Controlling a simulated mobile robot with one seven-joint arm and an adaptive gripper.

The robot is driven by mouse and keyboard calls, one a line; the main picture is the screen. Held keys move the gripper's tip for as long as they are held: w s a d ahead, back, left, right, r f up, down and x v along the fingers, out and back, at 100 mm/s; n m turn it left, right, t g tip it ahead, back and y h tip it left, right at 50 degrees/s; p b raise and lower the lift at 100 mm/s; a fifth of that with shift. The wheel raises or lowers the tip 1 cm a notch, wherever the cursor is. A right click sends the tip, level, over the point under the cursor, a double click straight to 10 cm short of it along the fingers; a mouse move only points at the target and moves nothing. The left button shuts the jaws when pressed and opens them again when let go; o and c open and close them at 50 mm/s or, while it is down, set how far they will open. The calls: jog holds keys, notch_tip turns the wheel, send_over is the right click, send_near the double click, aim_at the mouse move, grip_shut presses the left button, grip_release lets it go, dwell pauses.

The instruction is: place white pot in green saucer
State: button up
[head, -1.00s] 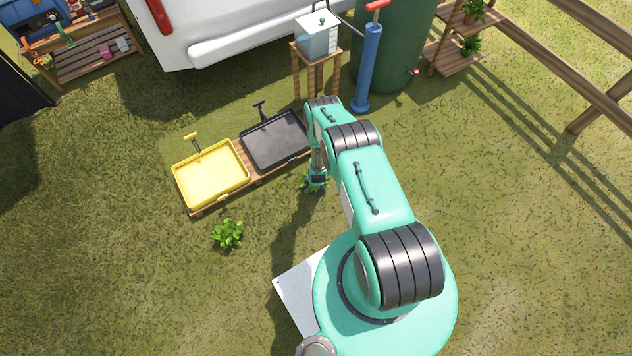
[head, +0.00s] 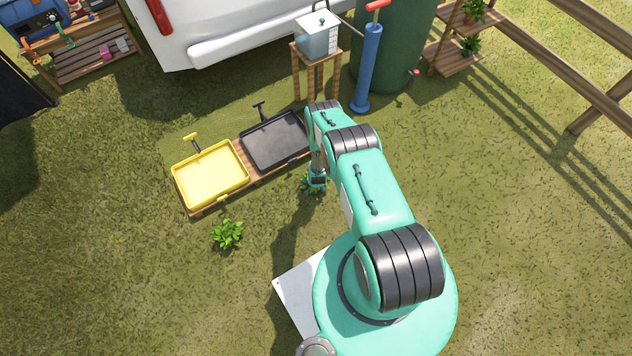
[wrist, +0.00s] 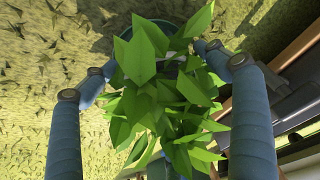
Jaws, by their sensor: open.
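A leafy green plant (wrist: 160,95) fills the middle of the wrist view; a few of its leaves show beside my gripper in the head view (head: 306,184). My gripper (wrist: 155,76) is open and low over the ground, with its blue-grey fingers spread on both sides of the leaves. A small pale patch shows between the leaves, but the pot beneath is almost wholly hidden and I cannot confirm its colour. A second leafy plant (head: 228,234) stands on the grass to the left, its pot also hidden.
A yellow tray (head: 210,175) and a black tray (head: 275,140) sit on a low wooden pallet just left of my gripper. A wooden stand (head: 316,70) with a grey box, a blue pump (head: 369,70) and a green barrel (head: 400,45) stand behind. Grass to the right is clear.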

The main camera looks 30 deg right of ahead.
jog(key=shift+r, duration=0.1)
jog(key=p+v, duration=0.3)
jog(key=v, duration=0.9)
jog(key=shift+p, duration=0.3)
jog(key=shift+w, duration=0.1)
dwell(0.4)
